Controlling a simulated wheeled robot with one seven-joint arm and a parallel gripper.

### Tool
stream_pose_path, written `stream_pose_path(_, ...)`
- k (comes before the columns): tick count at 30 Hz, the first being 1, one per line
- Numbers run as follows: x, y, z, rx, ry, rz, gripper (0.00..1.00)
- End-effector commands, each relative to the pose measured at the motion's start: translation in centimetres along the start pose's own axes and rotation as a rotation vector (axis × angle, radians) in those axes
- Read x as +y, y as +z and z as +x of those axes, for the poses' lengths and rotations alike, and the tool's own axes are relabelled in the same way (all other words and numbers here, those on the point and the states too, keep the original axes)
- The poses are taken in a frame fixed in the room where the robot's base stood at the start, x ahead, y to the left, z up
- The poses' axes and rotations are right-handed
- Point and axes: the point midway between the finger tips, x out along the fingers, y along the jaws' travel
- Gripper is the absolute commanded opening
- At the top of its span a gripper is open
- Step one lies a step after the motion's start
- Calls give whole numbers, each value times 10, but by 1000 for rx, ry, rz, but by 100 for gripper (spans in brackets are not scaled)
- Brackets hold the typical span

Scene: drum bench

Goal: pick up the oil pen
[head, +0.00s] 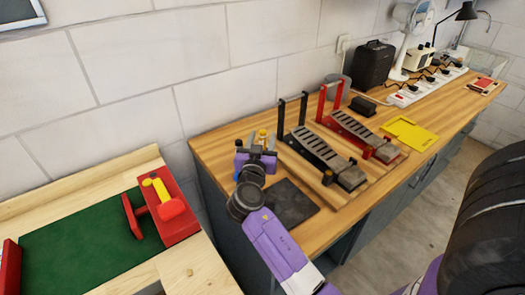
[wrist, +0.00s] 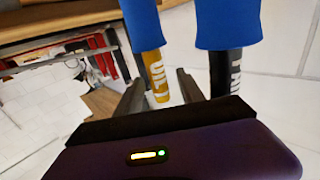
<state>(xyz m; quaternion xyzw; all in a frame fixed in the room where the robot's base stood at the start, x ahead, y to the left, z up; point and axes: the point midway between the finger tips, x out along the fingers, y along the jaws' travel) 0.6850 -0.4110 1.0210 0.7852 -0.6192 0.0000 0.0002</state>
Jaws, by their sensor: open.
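The oil pen (wrist: 155,72) shows in the wrist view as a gold-yellow barrel with pale lettering, joined to a wide blue part at the top of the picture. It stands between the two dark fingers of my gripper (wrist: 160,88), which are open; I cannot tell whether either finger touches it. A black pen (wrist: 226,72) with white lettering and a similar blue part is just right of the right finger. In the head view my gripper (head: 258,150) is at the left end of the wooden bench, with a small yellow thing at its fingers; the pens are not clear there.
The wooden bench (head: 225,143) holds a dark mat (head: 290,205), a black pedal (head: 318,150), a red pedal (head: 355,130) and a yellow sheet (head: 410,133). A lower table with a green mat (head: 85,235) and red fixture (head: 178,218) stands left. The wall is close behind.

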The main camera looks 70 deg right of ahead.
Motion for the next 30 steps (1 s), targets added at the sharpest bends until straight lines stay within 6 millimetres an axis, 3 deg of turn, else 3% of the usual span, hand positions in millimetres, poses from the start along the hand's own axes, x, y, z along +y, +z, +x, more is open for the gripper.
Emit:
stream_pose_path(9,0,1,6,0,0,0,46)
stream_pose_path(16,0,1,6,0,0,0,2)
stream_pose_path(30,0,-8,6,1,0,4,2)
